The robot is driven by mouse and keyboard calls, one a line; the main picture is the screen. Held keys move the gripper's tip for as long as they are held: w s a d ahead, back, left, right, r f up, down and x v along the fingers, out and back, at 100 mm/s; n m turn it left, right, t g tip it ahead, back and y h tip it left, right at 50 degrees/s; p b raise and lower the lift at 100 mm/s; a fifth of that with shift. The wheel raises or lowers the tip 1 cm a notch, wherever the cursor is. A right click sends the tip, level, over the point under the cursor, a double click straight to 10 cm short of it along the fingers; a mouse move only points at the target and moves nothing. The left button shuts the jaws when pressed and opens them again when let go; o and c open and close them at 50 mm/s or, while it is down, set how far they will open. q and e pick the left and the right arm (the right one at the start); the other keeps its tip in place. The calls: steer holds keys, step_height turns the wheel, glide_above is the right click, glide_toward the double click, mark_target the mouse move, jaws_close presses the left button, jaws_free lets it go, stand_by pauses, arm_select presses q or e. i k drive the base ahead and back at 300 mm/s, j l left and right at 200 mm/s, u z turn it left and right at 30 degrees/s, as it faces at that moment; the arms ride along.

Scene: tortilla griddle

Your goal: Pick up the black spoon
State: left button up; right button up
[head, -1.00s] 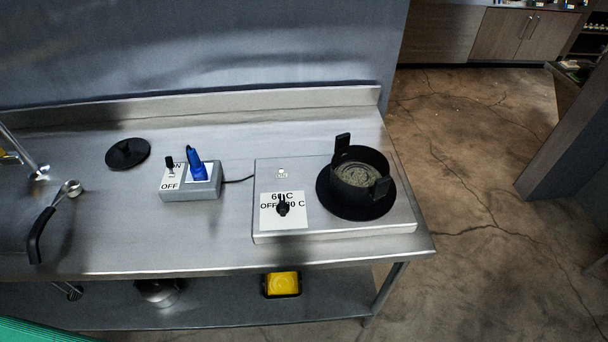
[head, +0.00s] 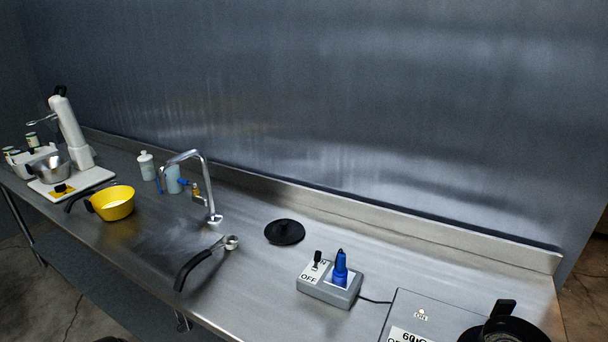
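The spoon (head: 192,268) lies on the steel counter in the head view, left of the switch box and in front of the faucet. It has a curved black handle pointing to the front left and a small metal bowl (head: 231,242) at its right end. Neither of my grippers shows in the head view, so nothing is seen touching the spoon.
A faucet (head: 206,185) stands behind the spoon. A black lid (head: 284,232), a grey switch box (head: 329,288) and a hot plate (head: 412,318) with a black pot (head: 503,332) lie right. A yellow bowl (head: 113,204) and white mixer (head: 70,130) stand left. Counter around the spoon is clear.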

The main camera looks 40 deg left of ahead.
mark_target(230, 242)
steer(key=k+u, duration=0.15)
steer(key=u, duration=1.75)
steer(key=k+j+z, duration=0.15)
steer(key=z, duration=1.85)
steer(key=u, duration=1.9)
steer(key=i+j, duration=0.35)
steer(key=z, duration=0.05)
